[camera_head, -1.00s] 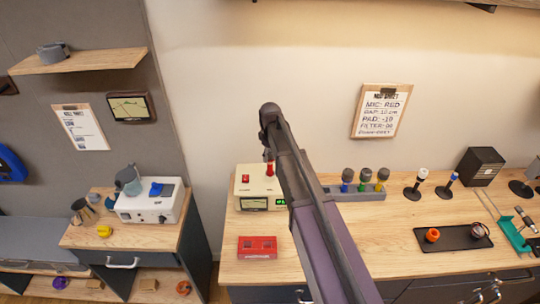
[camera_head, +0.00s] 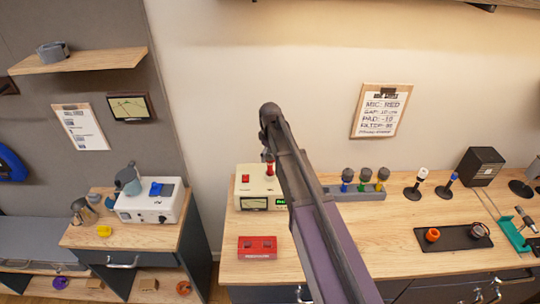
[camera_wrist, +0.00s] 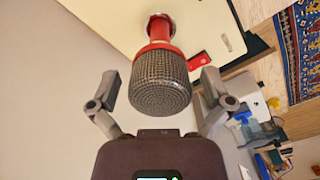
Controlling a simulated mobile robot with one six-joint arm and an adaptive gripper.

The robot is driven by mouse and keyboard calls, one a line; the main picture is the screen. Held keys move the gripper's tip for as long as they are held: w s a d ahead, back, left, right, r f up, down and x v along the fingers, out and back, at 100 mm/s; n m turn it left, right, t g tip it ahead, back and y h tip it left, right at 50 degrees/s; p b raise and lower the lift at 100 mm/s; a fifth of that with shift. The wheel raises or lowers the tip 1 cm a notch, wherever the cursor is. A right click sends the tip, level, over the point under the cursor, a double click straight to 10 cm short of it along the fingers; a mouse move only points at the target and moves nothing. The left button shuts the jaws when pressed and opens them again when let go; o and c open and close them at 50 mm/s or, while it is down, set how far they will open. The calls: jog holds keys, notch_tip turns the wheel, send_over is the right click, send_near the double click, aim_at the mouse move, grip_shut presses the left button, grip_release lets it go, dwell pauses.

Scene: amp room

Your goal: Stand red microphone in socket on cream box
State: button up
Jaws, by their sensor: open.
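The red microphone (camera_wrist: 160,40) has a grey mesh head and fills the middle of the wrist view. My gripper (camera_wrist: 160,92) is open, one finger on each side of the mesh head, with visible gaps.
A red box (camera_head: 257,247) lies in front of the cream box. A grey rack (camera_head: 358,195) with several coloured microphones stands to the right, with a black tray (camera_head: 453,238) farther right. A note (camera_head: 382,111) on the wall reads MIC: RED.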

jog(key=shift+r, duration=0.15)
notch_tip(320, 180, up, 8)
jog(key=p, duration=0.8)
jog(key=s+d+f+m+b, duration=0.25)
jog(key=d+f+b, duration=0.25)
jog(key=d, duration=0.7)
jog(key=s+d+f+m+b, duration=0.1)
jog(key=d+f+m+b, duration=0.35)
jog(key=d, duration=0.75)
notch_tip(320, 180, down, 10)
jog(key=n+b, duration=0.1)
jog(key=b, duration=0.8)
jog(key=shift+w+r, duration=0.2)
jog(key=s+a+m, duration=0.2)
jog(key=s+a, duration=0.5)
jog(key=s, duration=0.4)
jog(key=s+a+m, duration=0.1)
jog(key=s+a, duration=0.6)
jog(key=s, duration=0.4)
jog(key=shift+s+m, duration=0.15)
jog(key=shift+m, duration=0.25)
